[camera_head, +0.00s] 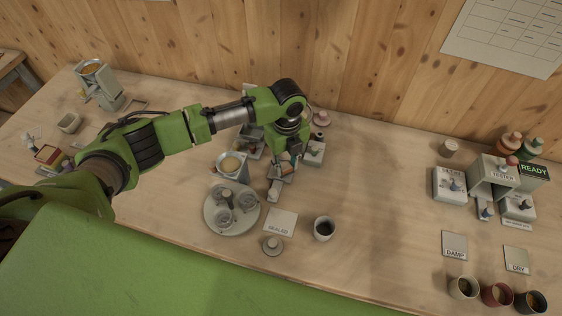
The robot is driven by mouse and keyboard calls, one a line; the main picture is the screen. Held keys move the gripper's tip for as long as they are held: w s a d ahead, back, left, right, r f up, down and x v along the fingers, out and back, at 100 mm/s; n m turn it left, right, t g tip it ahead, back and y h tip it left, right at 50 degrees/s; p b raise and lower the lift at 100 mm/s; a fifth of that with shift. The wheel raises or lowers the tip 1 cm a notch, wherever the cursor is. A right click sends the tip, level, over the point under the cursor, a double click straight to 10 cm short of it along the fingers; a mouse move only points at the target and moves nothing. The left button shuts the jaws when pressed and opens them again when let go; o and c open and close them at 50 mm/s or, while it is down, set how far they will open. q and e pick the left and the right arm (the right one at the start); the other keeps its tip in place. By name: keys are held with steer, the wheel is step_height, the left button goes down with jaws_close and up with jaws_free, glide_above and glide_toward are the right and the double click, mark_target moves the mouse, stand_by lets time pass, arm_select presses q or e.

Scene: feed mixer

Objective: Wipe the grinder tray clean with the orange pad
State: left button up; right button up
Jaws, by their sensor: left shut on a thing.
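My left arm reaches in from the left, and my left gripper (288,160) points down at the middle of the bench. The gripper and arm hide much of the tray and machine. My right gripper is not in view.
A round plate (212,216) with several glass cups, a SEALED card (281,222) and a dark-filled cup (324,228) stand close in front. The tester (497,176), DAMP and DRY cards and several cups are at the right. The bench between is clear.

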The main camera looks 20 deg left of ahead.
arm_select(q)
steer(key=shift+s+d+f, duration=0.1)
steer(key=shift+d+f, duration=0.05)
steer(key=shift+d, duration=0.95)
step_height(320, 180, up, 6)
steer(key=p, duration=0.6)
step_height(320, 180, up, 3)
steer(key=shift+r+p, duration=0.1)
steer(key=shift+p, duration=0.8)
steer(key=shift+f, duration=0.2)
